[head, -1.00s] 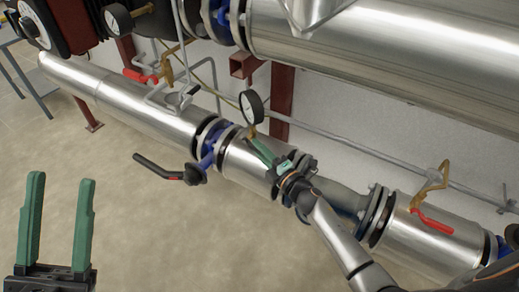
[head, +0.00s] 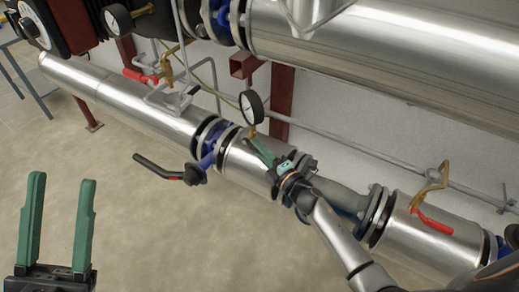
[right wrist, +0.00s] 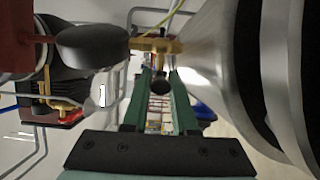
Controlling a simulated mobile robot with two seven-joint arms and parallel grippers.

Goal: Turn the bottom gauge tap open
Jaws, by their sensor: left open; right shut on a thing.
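The bottom gauge (head: 251,107) has a white dial and stands above the lower silver pipe (head: 245,165). Its brass tap (head: 252,131) sits just under the dial. In the right wrist view the gauge (right wrist: 92,43) shows edge-on as a dark disc, with the brass tap body (right wrist: 158,45) beside it. My right gripper (head: 256,143) reaches the tap from below right. In the right wrist view its green fingers (right wrist: 160,76) are shut on a small dark part of the tap (right wrist: 160,86); the tap's exact turn angle is unclear. My left gripper (head: 63,182) is open and empty above the floor.
A black valve lever (head: 158,168) sticks out left of the lower pipe. Red-handled brass valves stand at the upper left (head: 140,75) and at the right (head: 432,221). A large silver pipe (head: 390,50) runs above. The floor (head: 130,220) at left is clear.

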